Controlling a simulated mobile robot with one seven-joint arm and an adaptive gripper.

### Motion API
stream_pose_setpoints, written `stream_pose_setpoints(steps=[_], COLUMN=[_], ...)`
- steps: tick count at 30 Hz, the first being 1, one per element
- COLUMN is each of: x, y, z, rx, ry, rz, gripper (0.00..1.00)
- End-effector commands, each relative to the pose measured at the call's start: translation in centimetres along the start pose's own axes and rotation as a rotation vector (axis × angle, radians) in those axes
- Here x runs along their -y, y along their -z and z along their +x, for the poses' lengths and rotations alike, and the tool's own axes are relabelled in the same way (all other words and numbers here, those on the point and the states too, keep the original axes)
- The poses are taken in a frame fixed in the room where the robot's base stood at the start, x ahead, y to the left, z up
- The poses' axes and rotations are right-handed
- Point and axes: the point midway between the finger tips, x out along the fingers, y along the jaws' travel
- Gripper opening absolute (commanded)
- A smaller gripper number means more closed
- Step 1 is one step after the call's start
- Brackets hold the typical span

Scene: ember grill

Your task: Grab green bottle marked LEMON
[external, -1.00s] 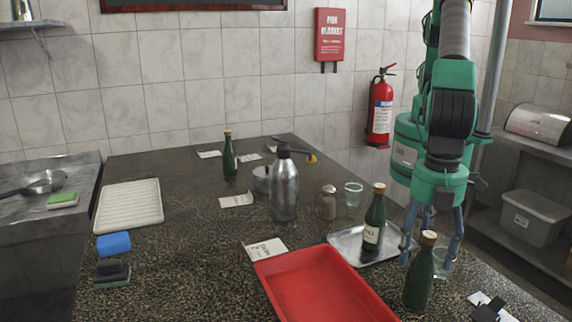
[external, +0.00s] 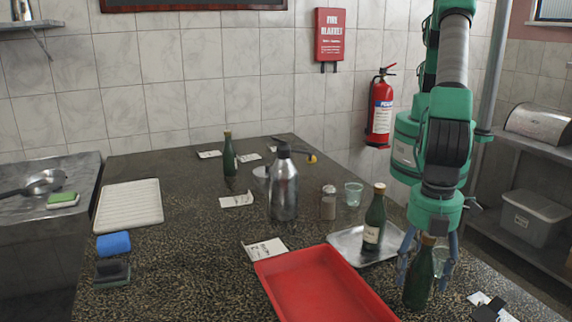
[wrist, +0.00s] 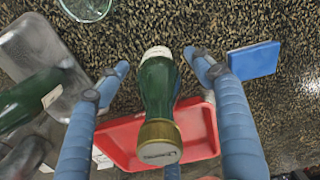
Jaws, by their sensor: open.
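A green bottle (external: 417,287) with a gold-brown cap stands upright on the speckled counter, right of the red tray. In the wrist view this bottle (wrist: 159,88) shows cap-first between my fingers, with part of a pale label at its far side. My gripper (external: 427,272) is open, pointing down around this bottle, with a finger on each side and no clear contact. A second green bottle (external: 374,222) with a white label stands on a metal tray (external: 343,239). A third green bottle (external: 229,160) stands farther back. I cannot read LEMON on any label.
The red tray (external: 268,274) lies left of the near bottle. A glass (external: 353,194), a shaker (external: 328,203) and a metal flask (external: 284,185) stand behind. In the wrist view a blue block (wrist: 254,60) lies right of my fingers.

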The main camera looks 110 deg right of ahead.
Motion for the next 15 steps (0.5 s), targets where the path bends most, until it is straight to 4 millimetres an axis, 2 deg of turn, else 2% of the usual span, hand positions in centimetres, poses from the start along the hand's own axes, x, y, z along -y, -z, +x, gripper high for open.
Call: stream_pose_setpoints(steps=[12, 13, 15], x=[-0.01, -0.01, -0.01], y=[-0.01, -0.01, -0.01], z=[-0.03, -0.03, -0.03], rx=[0.0, 0.0, 0.0], ry=[0.0, 0.0, 0.0], rz=[0.0, 0.0, 0.0], gripper=[0.66, 0.62, 0.49])
